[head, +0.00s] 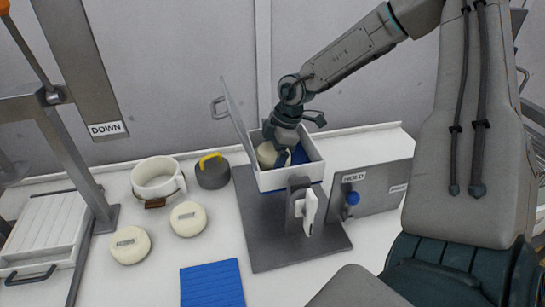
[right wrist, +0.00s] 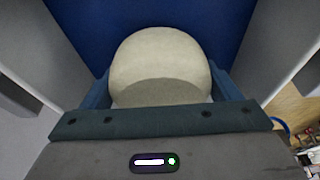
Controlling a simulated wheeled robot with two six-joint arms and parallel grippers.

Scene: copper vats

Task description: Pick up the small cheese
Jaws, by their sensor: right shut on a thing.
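A small round cream cheese (head: 267,155) is inside an open white box (head: 288,178) with a blue inner floor. My right gripper (head: 284,152) reaches down into the box from above and is shut on this cheese. In the right wrist view the cheese (right wrist: 160,68) sits between the two blue fingers, with the blue floor behind it. I cannot tell whether the cheese still touches the floor. Two other cream cheeses, one nearer (head: 130,245) and one farther (head: 188,219), lie on the white counter with small labels on top. My left gripper is not in view.
The box has a raised lid (head: 239,118) on its left and stands on a grey base plate (head: 293,254). A grey unit labelled HOLD (head: 371,181) is to its right. A white pot (head: 158,180), a dark weight with a yellow handle (head: 212,172) and a blue mat (head: 212,284) are left.

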